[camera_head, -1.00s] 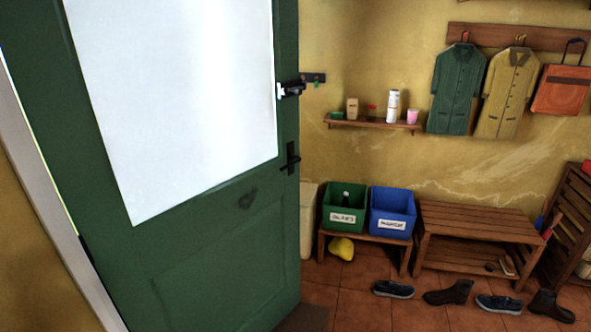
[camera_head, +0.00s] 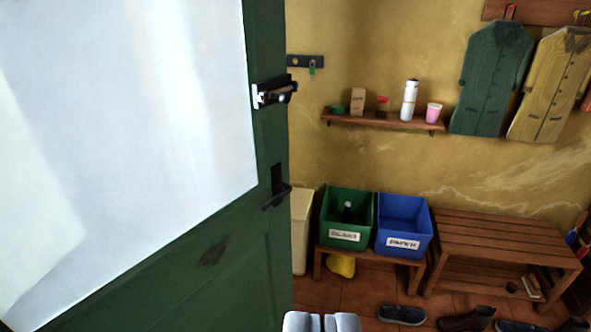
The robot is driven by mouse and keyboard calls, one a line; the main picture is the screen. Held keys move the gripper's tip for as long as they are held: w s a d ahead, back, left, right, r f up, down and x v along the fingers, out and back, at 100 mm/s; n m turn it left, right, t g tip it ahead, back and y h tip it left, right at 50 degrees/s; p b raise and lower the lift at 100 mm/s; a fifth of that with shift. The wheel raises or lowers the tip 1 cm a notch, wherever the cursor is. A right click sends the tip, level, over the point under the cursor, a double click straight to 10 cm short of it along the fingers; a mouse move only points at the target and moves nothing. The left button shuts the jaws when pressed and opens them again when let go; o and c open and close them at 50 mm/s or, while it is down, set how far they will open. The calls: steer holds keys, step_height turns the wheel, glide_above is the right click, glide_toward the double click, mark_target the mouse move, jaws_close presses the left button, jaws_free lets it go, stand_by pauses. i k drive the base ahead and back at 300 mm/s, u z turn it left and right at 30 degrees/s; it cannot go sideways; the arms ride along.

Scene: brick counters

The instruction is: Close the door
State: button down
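The green door (camera_head: 205,265) with its large white glass pane (camera_head: 120,120) fills the left of the view. It stands open, its free edge at mid-picture and the room visible past it. A black lever handle (camera_head: 277,190) sits near that edge, with a black latch (camera_head: 273,92) above it. My gripper (camera_head: 323,322) shows only as pale grey fingertips at the bottom edge, right of the door and below the handle. The fingertips look shut together, with nothing seen between them. They appear clear of the door. The door's hinge side and frame are out of view.
A green bin (camera_head: 346,220) and a blue bin (camera_head: 404,226) stand on a low wooden bench behind the door. A slatted bench (camera_head: 500,238) and several shoes are to the right. A wall shelf (camera_head: 385,121) and hanging coats (camera_head: 493,80) are beyond. Some tiled floor shows.

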mark_target(231, 271)
steer(key=z, duration=0.15)
steer(key=i, duration=1.4)
steer(key=z, duration=0.15)
